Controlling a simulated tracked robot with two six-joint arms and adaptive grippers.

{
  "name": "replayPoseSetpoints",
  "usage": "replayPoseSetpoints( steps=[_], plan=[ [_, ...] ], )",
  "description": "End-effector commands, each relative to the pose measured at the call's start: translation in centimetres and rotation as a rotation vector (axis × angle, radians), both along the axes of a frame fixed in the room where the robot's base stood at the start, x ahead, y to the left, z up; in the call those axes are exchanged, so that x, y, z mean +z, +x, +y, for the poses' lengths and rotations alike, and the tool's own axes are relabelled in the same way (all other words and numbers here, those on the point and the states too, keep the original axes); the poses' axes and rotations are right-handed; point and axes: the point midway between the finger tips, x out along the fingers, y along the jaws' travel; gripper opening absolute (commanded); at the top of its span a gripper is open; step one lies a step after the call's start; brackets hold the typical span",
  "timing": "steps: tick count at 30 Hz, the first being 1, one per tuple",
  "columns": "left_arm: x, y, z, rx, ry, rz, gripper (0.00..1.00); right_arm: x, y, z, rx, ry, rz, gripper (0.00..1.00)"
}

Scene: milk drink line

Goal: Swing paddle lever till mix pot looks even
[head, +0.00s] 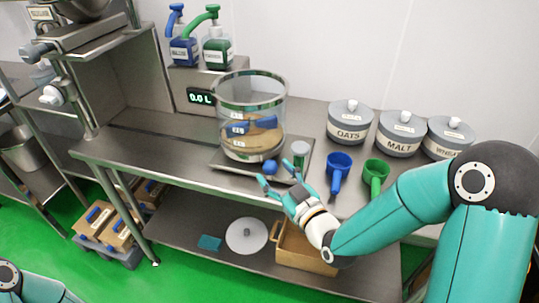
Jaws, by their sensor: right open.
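The mix pot (253,97) is a clear cylinder standing on a metal base plate on the bench. Blue paddles (264,122) show inside it, with brown and tan contents (249,142) low down; the shades look uneven. A small blue knob (270,167) sits at the front of the base; I cannot tell whether it is the paddle lever's end. My right gripper (279,178) is open and empty, just in front of and below this knob, with its fingers pointing toward it. I cannot tell whether they touch. Only part of my left arm shows at the bottom left; its gripper is out of view.
Canisters labelled OATS (349,121) and MALT (398,136) stand behind. A display (201,97) reads 0.0 L. The bench's left part is clear.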

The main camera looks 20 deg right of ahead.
Motion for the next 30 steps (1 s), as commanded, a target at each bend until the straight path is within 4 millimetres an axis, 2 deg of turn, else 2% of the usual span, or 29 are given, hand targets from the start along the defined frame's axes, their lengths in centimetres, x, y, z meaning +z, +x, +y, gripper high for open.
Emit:
replayPoseSetpoints(
  steps=[3, 6, 17, 27, 28, 30],
  plan=[
    [0.9, 0.0, 0.0, 0.000, 0.000, 0.000, 0.63, 0.2, 1.6, 0.4, 0.000, 0.000, 0.000, 0.63],
    [1.1, 0.0, 0.0, 0.000, 0.000, 0.000, 0.63, 0.1, 2.3, 0.5, 0.000, -0.001, 0.000, 0.63],
    [1.1, 0.0, 0.0, 0.000, 0.000, 0.000, 0.63, 0.0, 2.7, 0.6, 0.001, -0.001, 0.000, 0.61],
    [1.1, 0.0, 0.0, 0.000, 0.000, 0.000, 0.63, 0.0, 2.7, 0.6, 0.001, -0.001, -0.001, 0.05],
    [1.1, 0.0, 0.0, 0.000, 0.000, 0.000, 0.63, 0.0, 2.7, 0.6, 0.001, -0.001, -0.001, 0.00],
    [1.1, 0.0, 0.0, 0.000, 0.000, 0.000, 0.63, 0.0, 2.7, 0.6, 0.001, -0.001, -0.001, 0.00]
  ],
)
